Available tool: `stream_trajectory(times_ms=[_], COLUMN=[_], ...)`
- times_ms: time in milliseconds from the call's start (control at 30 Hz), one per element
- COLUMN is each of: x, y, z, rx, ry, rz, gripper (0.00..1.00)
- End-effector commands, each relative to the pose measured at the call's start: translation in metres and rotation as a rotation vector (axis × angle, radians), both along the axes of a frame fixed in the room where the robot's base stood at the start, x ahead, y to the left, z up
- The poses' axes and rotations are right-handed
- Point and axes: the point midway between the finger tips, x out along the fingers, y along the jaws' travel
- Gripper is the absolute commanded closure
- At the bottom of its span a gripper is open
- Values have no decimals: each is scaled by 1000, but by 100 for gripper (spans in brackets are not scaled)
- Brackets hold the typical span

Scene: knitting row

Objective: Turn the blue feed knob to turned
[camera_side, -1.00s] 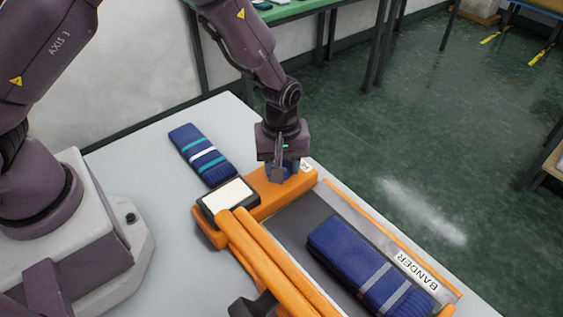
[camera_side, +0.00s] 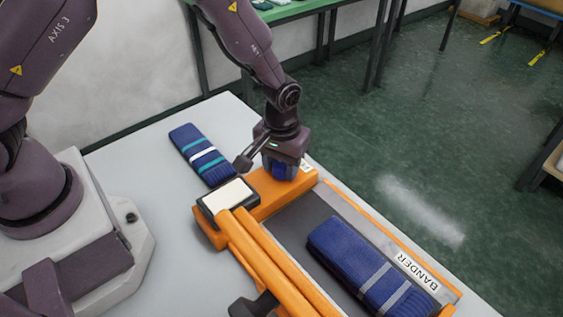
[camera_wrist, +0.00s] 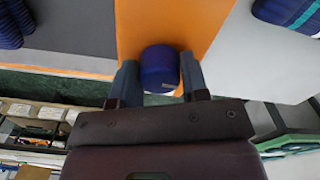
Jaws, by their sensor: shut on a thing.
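The blue feed knob (camera_wrist: 159,68) sits on the orange housing of the bander (camera_side: 255,207). In the wrist view it is between the two fingers of my gripper (camera_wrist: 159,78), with a finger against each side. In the side view my gripper (camera_side: 281,172) points down over the far end of the orange housing, and the blue knob (camera_side: 283,172) shows partly between the fingers. My gripper is shut on the knob. A small pale mark shows on the knob's lower edge in the wrist view.
A folded blue knit with white and teal stripes (camera_side: 203,155) lies on the white table (camera_side: 130,170), left of the bander. Another blue knit with grey stripes (camera_side: 365,262) lies on the bander's dark bed. A white-faced panel (camera_side: 228,195) stands near my gripper.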

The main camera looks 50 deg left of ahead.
Motion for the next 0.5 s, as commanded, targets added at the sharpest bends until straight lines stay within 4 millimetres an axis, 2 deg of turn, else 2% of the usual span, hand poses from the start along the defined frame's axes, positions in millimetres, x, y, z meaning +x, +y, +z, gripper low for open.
stream_trajectory(times_ms=[433, 467, 500], x=[1, 1, 1], y=[1, 1, 1], z=[0, 0, 0], rx=[1, 1, 1], ry=[-3, -3, -3], rz=[-13, -13, -12], gripper=[82, 54, 45])
